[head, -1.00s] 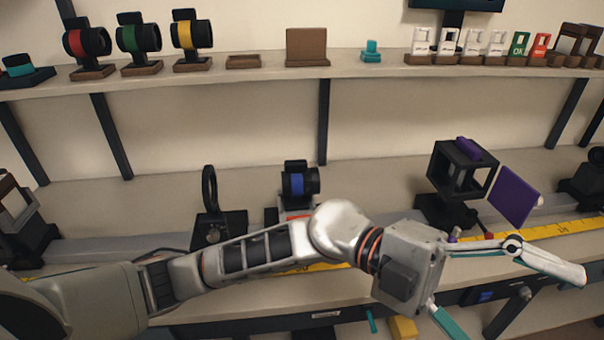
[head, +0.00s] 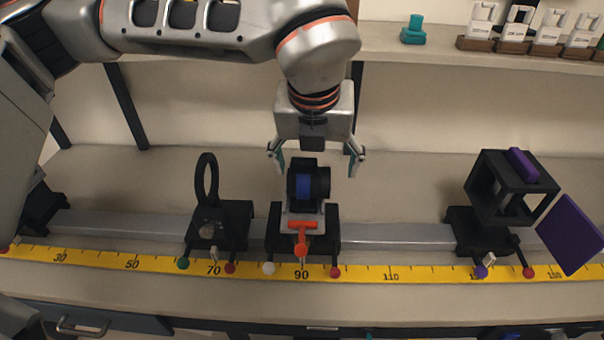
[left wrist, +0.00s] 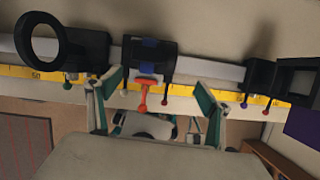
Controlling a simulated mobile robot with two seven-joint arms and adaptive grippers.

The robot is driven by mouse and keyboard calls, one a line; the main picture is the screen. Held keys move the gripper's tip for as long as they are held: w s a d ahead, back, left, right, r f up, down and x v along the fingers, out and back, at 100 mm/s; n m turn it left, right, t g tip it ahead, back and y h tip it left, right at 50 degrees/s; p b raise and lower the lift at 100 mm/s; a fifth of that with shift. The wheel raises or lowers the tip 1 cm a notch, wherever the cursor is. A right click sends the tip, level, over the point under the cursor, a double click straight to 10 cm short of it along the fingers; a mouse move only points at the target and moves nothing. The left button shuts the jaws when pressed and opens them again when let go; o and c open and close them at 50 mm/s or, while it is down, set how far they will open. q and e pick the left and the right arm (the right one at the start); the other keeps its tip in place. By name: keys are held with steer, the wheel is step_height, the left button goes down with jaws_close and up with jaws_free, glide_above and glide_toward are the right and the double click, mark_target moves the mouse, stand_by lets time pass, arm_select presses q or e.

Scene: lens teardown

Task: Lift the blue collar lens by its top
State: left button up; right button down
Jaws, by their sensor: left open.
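The blue collar lens (head: 304,184) is a black barrel with a blue band and a black block on top. It sits upright on a black carriage with an orange lever (head: 302,232) in front, on the rail near the 90 mark. My left gripper (head: 317,165) points down just above the lens, its fingers spread apart on either side of the lens top, with no contact visible. In the left wrist view the lens (left wrist: 149,56) shows beyond and between the open fingertips (left wrist: 160,88). My right gripper is not in view.
A black ring holder (head: 207,182) stands on the rail to the left. A black cage with a purple top (head: 503,188) and a purple plate (head: 570,234) stand to the right. A yellow ruler (head: 430,272) runs along the front. An upper shelf (head: 400,45) runs behind.

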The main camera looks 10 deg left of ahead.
mark_target(309, 171)
arm_select(q)
steer(key=shift+w+a+r+t, duration=0.3)
steer(key=shift+w+a+r, duration=0.25)
steer(key=shift+a, duration=0.15)
steer(key=shift+w+a+n+y, duration=0.2)
steer(key=shift+a+n+y, duration=0.05)
steer(key=shift+n+y, duration=0.05)
steer(key=x, duration=0.7)
steer(key=shift+d+f+p, duration=0.15)
steer(key=shift+f+p, duration=0.15)
steer(key=shift+p, duration=0.1)
steer(key=c, duration=1.6)
